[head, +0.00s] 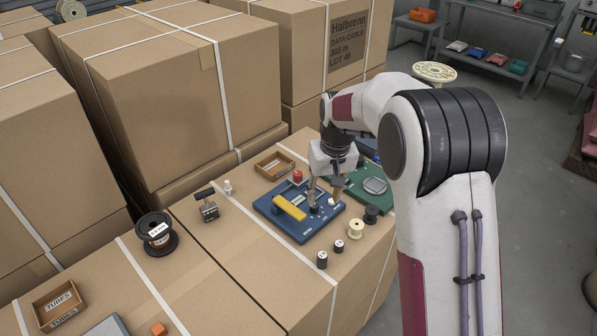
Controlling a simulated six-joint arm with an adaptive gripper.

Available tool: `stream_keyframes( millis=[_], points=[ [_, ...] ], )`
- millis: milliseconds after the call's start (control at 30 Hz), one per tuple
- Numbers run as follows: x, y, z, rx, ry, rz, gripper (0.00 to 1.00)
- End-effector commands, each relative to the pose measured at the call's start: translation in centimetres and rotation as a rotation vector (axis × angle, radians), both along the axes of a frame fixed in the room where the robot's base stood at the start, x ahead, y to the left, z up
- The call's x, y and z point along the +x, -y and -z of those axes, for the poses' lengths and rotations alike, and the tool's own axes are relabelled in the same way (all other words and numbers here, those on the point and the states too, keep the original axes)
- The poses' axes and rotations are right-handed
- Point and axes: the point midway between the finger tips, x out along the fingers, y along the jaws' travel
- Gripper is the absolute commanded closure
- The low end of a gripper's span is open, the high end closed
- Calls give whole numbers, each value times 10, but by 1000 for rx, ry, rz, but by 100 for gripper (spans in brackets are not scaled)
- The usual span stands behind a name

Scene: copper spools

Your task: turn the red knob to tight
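A blue panel (274,213) lies on the cardboard boxes in the middle of the head view. A small red knob (298,175) shows at its back edge, on a greyish base. A yellow bar (289,207) lies across the panel's left part, and a small black piece (314,210) is on its front right. My gripper (324,202) points down over the panel's right part, to the right of and nearer than the red knob, apart from it. Its two fingers look spread, with nothing seen between them. The markings are too small to read.
A green board (352,183) adjoins the panel at the right. Small spools, including a cream one (356,229), stand to the front right. An open wooden tray (274,165) lies behind. A black-flanged copper spool (156,234) stands left. Tall cartons (160,100) rise behind.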

Motion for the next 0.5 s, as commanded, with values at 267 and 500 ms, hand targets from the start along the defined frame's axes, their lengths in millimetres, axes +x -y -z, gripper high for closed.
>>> stream_keyframes(
  millis=[267,500],
  points=[
    [51,-18,37,10,23,-38,63],
    [99,-35,61,22,76,-79,63]
  ],
)
